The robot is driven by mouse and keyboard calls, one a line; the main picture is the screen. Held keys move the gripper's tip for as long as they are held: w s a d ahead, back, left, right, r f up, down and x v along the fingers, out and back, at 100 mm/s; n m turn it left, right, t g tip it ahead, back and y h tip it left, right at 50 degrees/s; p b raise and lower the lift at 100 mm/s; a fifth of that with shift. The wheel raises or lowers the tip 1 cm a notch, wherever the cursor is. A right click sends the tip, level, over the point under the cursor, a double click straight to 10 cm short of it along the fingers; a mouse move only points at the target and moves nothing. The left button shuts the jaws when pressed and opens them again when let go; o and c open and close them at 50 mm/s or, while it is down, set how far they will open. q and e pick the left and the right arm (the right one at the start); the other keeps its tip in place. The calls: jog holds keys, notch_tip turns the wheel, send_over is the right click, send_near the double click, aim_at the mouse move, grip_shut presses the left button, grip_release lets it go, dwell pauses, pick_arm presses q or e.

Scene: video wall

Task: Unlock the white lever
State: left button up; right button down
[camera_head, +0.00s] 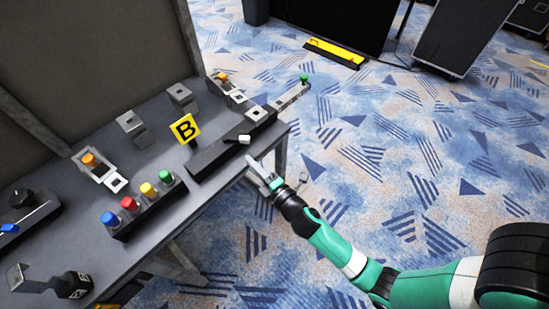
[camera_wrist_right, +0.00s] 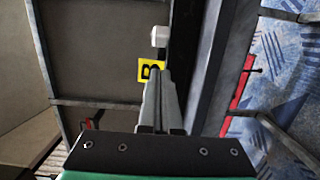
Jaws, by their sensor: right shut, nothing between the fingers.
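The white lever (camera_head: 244,139) sticks out from the front of a long black box (camera_head: 213,158) near the right end of the table. In the right wrist view its white end (camera_wrist_right: 160,36) shows beyond my fingertips. My right gripper (camera_head: 254,164) is shut and empty, just off the table's front edge, below and a little right of the lever. The gripper also shows in the wrist view (camera_wrist_right: 157,72), with both fingers together. It appears apart from the lever. My left gripper is not in view.
A yellow sign marked B (camera_head: 185,129) stands behind the black box. Left of it are several coloured buttons on a black block (camera_head: 148,213). Grey brackets and a green-tipped bar (camera_head: 292,94) lie towards the back. Open carpet (camera_head: 400,140) lies right of the table.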

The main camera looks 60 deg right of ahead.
pick_arm(q)
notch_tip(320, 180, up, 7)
jog(key=p, duration=0.5)
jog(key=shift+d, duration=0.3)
pick_arm(e)
jog(key=s+d, duration=0.5)
jog(key=shift+d+r, duration=0.25)
jog(key=shift+d, duration=0.1)
pick_arm(q)
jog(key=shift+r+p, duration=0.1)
jog(key=shift+p, duration=0.2)
pick_arm(e)
jog(key=shift+a, duration=0.1)
